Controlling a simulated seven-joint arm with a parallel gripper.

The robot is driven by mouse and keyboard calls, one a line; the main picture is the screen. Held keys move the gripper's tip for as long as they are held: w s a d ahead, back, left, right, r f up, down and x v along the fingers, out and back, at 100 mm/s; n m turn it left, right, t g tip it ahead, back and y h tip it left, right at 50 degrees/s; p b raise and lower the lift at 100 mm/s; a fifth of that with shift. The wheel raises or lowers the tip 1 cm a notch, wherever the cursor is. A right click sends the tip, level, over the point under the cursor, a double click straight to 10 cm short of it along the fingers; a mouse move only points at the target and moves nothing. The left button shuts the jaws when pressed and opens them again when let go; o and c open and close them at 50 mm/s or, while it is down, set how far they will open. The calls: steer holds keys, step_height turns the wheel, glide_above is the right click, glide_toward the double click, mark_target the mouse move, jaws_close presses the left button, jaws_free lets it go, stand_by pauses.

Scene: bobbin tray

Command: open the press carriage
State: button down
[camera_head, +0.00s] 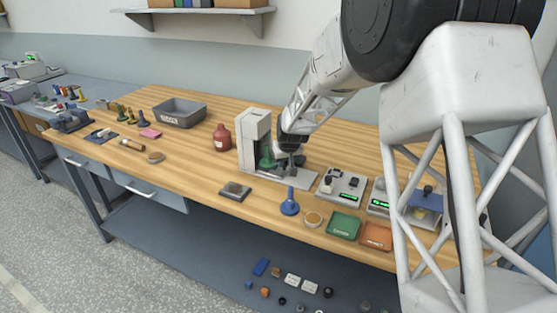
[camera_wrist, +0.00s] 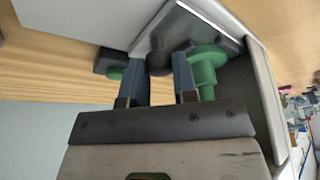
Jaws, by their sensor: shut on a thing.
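The press (camera_head: 253,138) is a white upright housing on a flat grey base at the middle of the bench. A green bobbin-like piece (camera_head: 266,157) stands in its opening; it also shows in the wrist view (camera_wrist: 208,66) just right of my fingers. My gripper (camera_head: 287,162) is at the right side of the press, low over its base. In the wrist view, my two blue-grey fingers (camera_wrist: 160,78) are shut on a dark round knob (camera_wrist: 158,58) at the edge of the grey metal carriage (camera_wrist: 182,28). The carriage is mostly hidden by my gripper in the head view.
A blue bobbin-like piece (camera_head: 290,203) and a wooden ring (camera_head: 313,218) stand in front of the press. Grey devices (camera_head: 341,187) and green (camera_head: 344,225) and orange trays (camera_head: 376,236) are to the right.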

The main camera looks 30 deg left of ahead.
steer(key=d, duration=0.7)
steer(key=shift+d, duration=0.35)
steer(key=c, duration=0.9)
jaws_free()
steer(key=shift+r, duration=0.1)
steer(key=v, duration=0.7)
steer(key=shift+r, duration=0.25)
steer(key=shift+s+d, duration=0.1)
steer(key=shift+s, duration=0.05)
